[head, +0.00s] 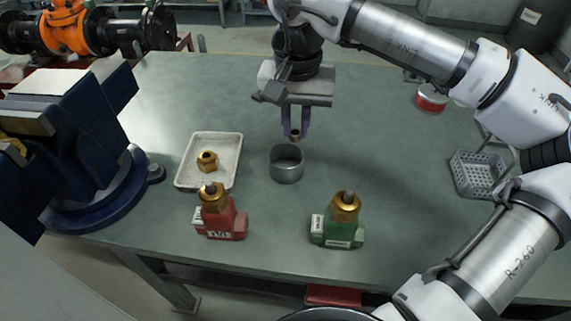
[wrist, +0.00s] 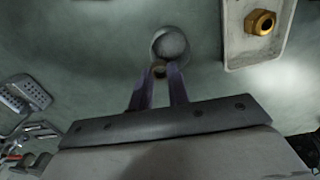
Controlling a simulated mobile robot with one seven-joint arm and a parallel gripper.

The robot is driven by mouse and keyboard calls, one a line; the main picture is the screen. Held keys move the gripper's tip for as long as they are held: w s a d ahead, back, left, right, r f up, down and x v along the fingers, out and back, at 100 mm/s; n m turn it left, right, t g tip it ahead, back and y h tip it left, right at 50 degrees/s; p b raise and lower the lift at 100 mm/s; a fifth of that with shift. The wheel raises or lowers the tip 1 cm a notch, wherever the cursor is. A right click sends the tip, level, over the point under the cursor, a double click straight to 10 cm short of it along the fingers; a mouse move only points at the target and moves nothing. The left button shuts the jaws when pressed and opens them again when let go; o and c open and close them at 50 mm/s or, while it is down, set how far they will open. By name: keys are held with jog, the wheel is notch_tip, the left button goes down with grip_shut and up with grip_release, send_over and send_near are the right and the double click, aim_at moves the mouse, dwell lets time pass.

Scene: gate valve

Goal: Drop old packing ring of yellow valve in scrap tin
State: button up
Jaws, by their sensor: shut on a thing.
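The ring also shows in the wrist view (wrist: 159,70). The open grey metal tin (head: 286,174) stands on the bench just below and in front of the fingertips. In the wrist view the tin (wrist: 170,45) lies just beyond the ring, which is above or beside its near rim; I cannot tell the height. A red valve (head: 222,222) and a green valve (head: 338,228), both with brass tops, stand at the front. I see no yellow valve on the bench.
A white tray (head: 236,152) with a brass nut (head: 207,161) lies left of the tin. A blue vise (head: 95,185) takes up the left side. A grey basket (head: 478,175) and a red-banded round tin (head: 431,99) are at the right. The bench between is clear.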

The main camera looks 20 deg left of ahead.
jog(key=o, duration=0.8)
jog(key=shift+o, duration=0.2)
jog(key=shift+r, duration=0.1)
notch_tip(320, 180, up, 14)
jog(key=shift+f, duration=0.2)
